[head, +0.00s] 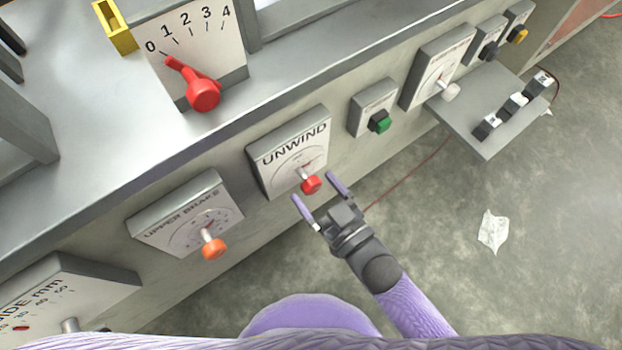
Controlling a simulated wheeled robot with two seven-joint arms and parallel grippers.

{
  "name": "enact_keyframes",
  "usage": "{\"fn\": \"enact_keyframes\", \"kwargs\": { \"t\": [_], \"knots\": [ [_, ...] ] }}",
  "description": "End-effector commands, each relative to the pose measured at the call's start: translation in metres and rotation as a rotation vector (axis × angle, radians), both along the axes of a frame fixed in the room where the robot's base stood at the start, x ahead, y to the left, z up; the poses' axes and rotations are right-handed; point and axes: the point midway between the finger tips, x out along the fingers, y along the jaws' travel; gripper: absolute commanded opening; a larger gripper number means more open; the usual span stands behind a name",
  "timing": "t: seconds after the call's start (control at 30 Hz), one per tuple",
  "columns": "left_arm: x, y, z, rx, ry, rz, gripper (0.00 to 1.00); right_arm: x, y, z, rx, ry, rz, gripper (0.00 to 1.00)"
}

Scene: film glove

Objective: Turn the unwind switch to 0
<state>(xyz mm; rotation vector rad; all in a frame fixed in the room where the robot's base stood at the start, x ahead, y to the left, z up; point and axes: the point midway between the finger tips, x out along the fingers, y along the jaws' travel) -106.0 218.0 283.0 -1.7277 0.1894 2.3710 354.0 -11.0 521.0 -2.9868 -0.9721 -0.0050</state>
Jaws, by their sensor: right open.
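The unwind switch is a small red knob (311,184) on a light stem, low on the white plate marked UNWIND (294,152) on the machine's front. The plate's dial marks are too small to read, so I cannot tell the switch's setting. My right gripper (317,190) is open, with its two purple fingers on either side of the red knob in the picture. I cannot tell whether a finger touches it. My left gripper is not in view.
An orange knob on the upper brake plate (185,214) is at left. A green button (380,122) is at right. A red lever (200,91) stands on a 0-to-4 scale above. A side shelf (488,146) juts out at right. Crumpled paper (493,231) lies on open floor.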

Motion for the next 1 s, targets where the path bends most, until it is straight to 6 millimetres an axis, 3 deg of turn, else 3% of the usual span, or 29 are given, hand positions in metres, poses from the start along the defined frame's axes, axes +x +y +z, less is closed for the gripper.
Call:
{"fn": "enact_keyframes", "kwargs": {
  "t": [0.13,0.4,0.47,0.83,1.0],
  "knots": [
    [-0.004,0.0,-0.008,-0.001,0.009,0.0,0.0,0.014,0.011,-0.003,0.0,0.003,0.0,0.9],
    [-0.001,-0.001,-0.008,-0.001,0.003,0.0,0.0,0.017,0.013,0.0,-0.001,0.003,-0.001,0.9],
    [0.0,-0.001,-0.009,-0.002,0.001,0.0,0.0,0.017,0.013,-0.001,-0.001,0.003,-0.001,0.79],
    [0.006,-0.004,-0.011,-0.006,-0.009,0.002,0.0,0.017,0.012,-0.001,-0.002,0.004,-0.001,0.01],
    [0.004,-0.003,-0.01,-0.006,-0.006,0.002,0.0,0.017,0.012,-0.001,-0.006,0.0,-0.001,0.0]
  ]
}}
